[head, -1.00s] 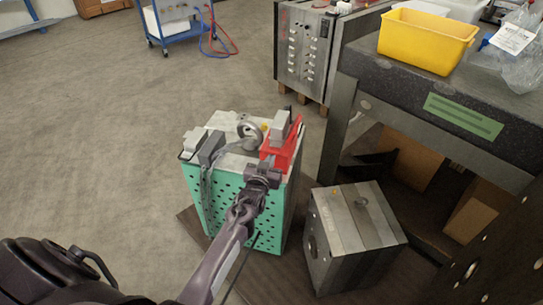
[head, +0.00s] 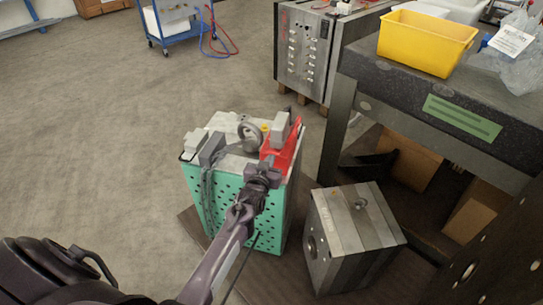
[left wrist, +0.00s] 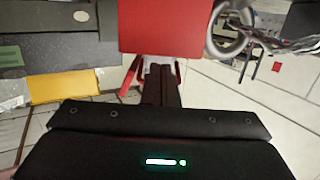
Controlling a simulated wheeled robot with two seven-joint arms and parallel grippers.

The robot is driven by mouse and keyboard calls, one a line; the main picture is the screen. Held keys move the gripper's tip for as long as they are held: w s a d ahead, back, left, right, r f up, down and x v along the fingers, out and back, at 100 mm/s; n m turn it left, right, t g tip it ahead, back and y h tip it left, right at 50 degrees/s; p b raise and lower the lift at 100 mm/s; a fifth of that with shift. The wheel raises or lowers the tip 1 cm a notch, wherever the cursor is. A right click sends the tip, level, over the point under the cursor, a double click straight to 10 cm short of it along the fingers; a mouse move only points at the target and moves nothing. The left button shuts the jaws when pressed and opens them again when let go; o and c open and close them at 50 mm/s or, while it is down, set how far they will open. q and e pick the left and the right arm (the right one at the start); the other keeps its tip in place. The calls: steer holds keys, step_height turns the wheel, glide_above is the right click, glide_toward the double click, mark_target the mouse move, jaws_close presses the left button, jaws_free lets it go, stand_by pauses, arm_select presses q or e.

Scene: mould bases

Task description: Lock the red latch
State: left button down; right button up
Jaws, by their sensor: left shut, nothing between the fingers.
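The red latch part (head: 287,152) stands on the right side of the top of a green perforated box (head: 232,204), beside a grey block (head: 281,129). My left gripper (head: 264,168) is shut and empty, at the near end of the red part; in the head view it covers some of it. In the left wrist view a flat red plate (left wrist: 160,27) fills the top middle, and the dark gripper (left wrist: 161,78) points at its lower edge. Small red pieces show beside the fingers. I cannot tell whether the fingers touch the red part. My right gripper is not in view.
A metal ring (head: 250,135) and grey cables sit on the box top, left of the red part. A steel mould block (head: 352,236) stands right of the box. A dark workbench with a yellow bin (head: 427,41) is at the right. The floor at left is open.

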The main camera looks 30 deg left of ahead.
arm_select(q)
steer(key=shift+r+p, duration=0.45)
steer(key=shift+r, duration=0.1)
steer(key=shift+w+r+p, duration=0.1)
steer(key=shift+r+p, duration=0.4)
steer(key=shift+r, duration=0.2)
stand_by(0.4)
